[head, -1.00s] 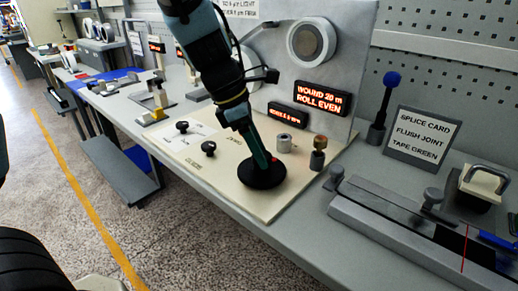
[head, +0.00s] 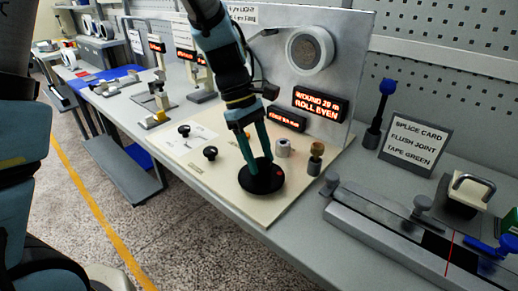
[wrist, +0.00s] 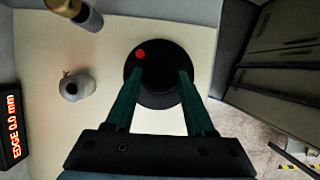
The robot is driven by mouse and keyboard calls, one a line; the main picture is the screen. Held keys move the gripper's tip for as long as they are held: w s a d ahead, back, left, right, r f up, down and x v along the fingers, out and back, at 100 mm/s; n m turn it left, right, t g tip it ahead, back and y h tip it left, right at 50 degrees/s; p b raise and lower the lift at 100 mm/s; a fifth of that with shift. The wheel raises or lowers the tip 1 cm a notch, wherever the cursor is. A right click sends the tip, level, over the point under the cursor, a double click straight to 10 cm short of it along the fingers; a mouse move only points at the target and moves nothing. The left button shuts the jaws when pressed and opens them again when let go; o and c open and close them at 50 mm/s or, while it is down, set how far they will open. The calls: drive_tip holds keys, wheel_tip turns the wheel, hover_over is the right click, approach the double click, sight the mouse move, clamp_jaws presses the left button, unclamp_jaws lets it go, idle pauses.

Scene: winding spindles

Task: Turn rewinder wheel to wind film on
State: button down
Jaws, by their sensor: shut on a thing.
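The rewinder wheel is a flat black disc (head: 256,188) with a red dot near its rim, lying on the cream panel (head: 225,170). It also shows in the wrist view (wrist: 160,101), with the red dot at its upper left. My gripper (head: 259,163) points down at the wheel with its two green fingers on either side of the dark raised middle, shut on it. In the wrist view the fingertips (wrist: 161,75) flank that middle; the exact contact is hard to see. The white film roll (head: 309,50) is on the upright grey plate behind.
A lit display (head: 319,104) reads about "WOUND 20 m ROLL EVEN", with a smaller display (head: 287,117) beside it. A grey knob (head: 283,147) and a brass-topped post (head: 315,158) stand close right of the wheel. Two black knobs (head: 210,153) are to the left. A splicer (head: 400,235) lies right.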

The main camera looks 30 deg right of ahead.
drive_tip(key=m+y+p, duration=0.1)
drive_tip(key=m, duration=0.1)
drive_tip(key=m+y+p, duration=0.1)
drive_tip(key=m+p, duration=0.1)
drive_tip(key=m, duration=0.1)
drive_tip(key=shift+d+r+m, duration=0.15)
drive_tip(key=shift+d+m, duration=0.05)
drive_tip(key=shift+m, duration=0.1)
drive_tip(key=m+y+p, duration=0.1)
drive_tip(key=m, duration=0.1)
drive_tip(key=m+y+p, duration=0.1)
drive_tip(key=m, duration=0.2)
drive_tip(key=shift+d+t, duration=0.1)
drive_tip(key=shift+t, duration=0.3)
drive_tip(key=shift+m, duration=0.3)
drive_tip(key=shift+c, duration=1.3)
unclamp_jaws()
drive_tip(key=b+v, duration=0.2)
drive_tip(key=v, duration=0.8)
drive_tip(key=shift+d+r, duration=0.15)
drive_tip(key=shift+r, duration=0.05)
drive_tip(key=shift+w, duration=0.1)
